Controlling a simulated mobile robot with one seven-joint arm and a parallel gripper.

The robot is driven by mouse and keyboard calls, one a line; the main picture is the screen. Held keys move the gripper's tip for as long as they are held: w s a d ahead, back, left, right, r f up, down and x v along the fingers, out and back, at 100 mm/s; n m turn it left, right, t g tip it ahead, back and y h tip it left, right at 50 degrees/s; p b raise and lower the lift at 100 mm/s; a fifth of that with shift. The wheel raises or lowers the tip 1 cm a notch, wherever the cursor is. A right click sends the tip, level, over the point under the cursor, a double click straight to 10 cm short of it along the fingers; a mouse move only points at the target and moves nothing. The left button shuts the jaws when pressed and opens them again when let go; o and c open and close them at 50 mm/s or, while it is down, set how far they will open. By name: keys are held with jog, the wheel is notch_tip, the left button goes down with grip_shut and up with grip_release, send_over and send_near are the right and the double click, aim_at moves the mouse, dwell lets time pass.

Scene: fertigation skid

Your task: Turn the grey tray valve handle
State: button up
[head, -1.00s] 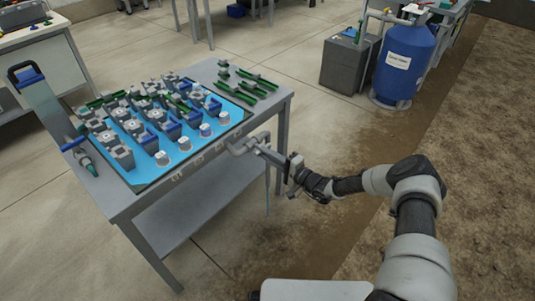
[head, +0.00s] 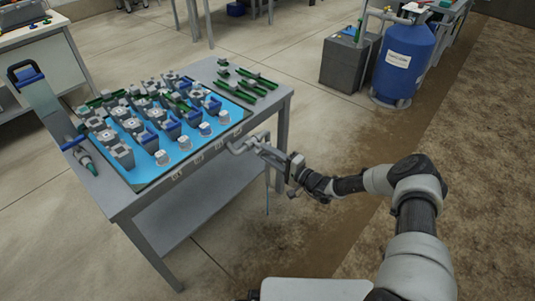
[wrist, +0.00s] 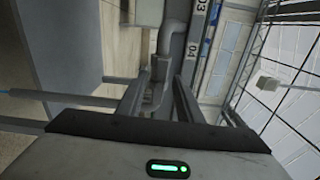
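The grey valve (head: 239,146) is a bent grey pipe piece at the front right corner of the blue-floored tray (head: 140,183). It also shows in the wrist view (wrist: 171,38), running down between my fingertips. My gripper (head: 262,150) reaches it from the right, with its fingertips at the valve's near end. In the wrist view, my gripper's fingers (wrist: 163,85) stand apart, one on each side of a grey handle part (wrist: 157,92). The handle part lies closer to the left finger, and a gap shows by the right one. The fingers partly hide the handle in the head view.
The tray sits on a grey table (head: 125,205) and holds rows of grey and blue pots. Green parts (head: 248,80) lie behind it. A blue tank (head: 404,62) and a dark grey box (head: 348,65) stand at the back right. The floor right of the table is clear.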

jog(key=p+v, duration=0.2)
jog(key=v, duration=1.5)
jog(key=s+a+r+n+g+h, duration=0.25)
jog(key=s+r+n+g, duration=0.3)
jog(key=r, duration=0.55)
jog(key=s+a+r+n+g+h, duration=0.2)
jog(key=s+r+n+g+h, duration=0.25)
jog(key=r, duration=0.65)
jog(key=s+d+r+m+t+h, duration=0.15)
jog(key=s+d+r+h, duration=0.25)
jog(key=s+r, duration=0.55)
jog(key=s+d+r+m+t+h, duration=0.1)
jog(key=s+d+r+t+h, duration=0.25)
jog(key=s+r, duration=0.65)
notch_tip(320, 180, up, 18)
jog(key=d+p, duration=0.1)
jog(key=p, duration=1.6)
jog(key=shift+w, duration=0.15)
jog(key=shift+d+n, duration=0.15)
jog(key=shift+n, duration=0.1)
